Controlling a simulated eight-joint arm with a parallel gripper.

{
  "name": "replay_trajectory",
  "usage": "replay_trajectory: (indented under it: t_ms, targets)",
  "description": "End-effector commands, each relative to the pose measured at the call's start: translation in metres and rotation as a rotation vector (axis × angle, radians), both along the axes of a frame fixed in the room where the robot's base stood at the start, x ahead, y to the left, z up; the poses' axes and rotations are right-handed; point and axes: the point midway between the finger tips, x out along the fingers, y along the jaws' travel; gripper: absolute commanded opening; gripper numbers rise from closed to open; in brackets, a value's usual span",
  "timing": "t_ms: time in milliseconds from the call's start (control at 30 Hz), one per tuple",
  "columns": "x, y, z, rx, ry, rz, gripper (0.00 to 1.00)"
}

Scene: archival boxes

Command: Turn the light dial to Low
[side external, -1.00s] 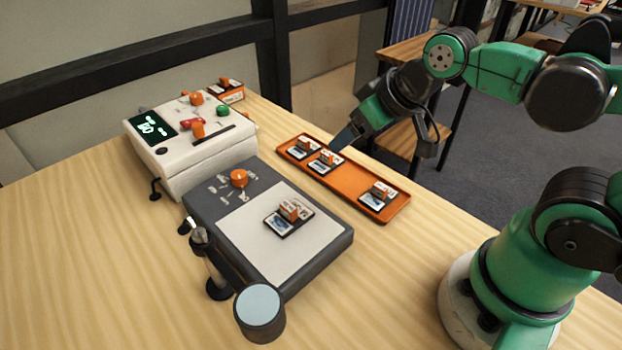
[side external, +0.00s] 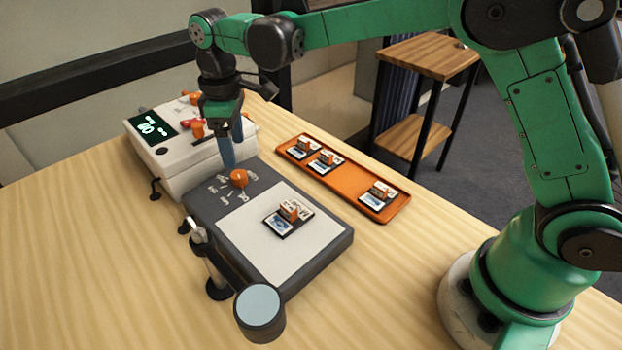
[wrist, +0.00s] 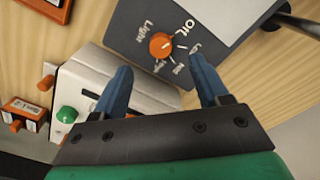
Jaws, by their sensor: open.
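The light dial is an orange knob (side external: 239,178) on the dark end of a grey light panel (side external: 330,238). In the wrist view the dial (wrist: 161,45) has "Light" printed on one side and several small setting labels on the other. The one that looks like "Low" (wrist: 196,47) is right of the knob. I cannot tell which label the knob points at. My gripper (side external: 229,164) points down just behind and above the dial. In the wrist view its blue fingers (wrist: 160,63) are apart, one on each side below the dial, with nothing between them.
A white device (side external: 180,160) with a green display and orange knobs stands close behind the gripper. An orange tray (side external: 360,196) with several slides is to the right. One slide (side external: 289,216) lies on the panel's pale area. A jointed stand with a round lens (side external: 259,306) is in front.

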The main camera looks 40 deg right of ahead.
Motion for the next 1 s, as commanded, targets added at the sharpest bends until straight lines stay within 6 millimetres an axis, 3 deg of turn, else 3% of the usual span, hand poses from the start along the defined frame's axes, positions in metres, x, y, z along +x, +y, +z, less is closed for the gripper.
replay_trajectory:
  t_ms: [400, 767, 1000]
  targets:
    - [0.001, 0.001, -0.050, -0.002, 0.006, 0.008, 0.68]
    - [0.001, 0.001, -0.058, -0.001, 0.006, 0.007, 0.68]
    - [0.001, 0.001, -0.058, -0.001, 0.006, 0.007, 0.02]
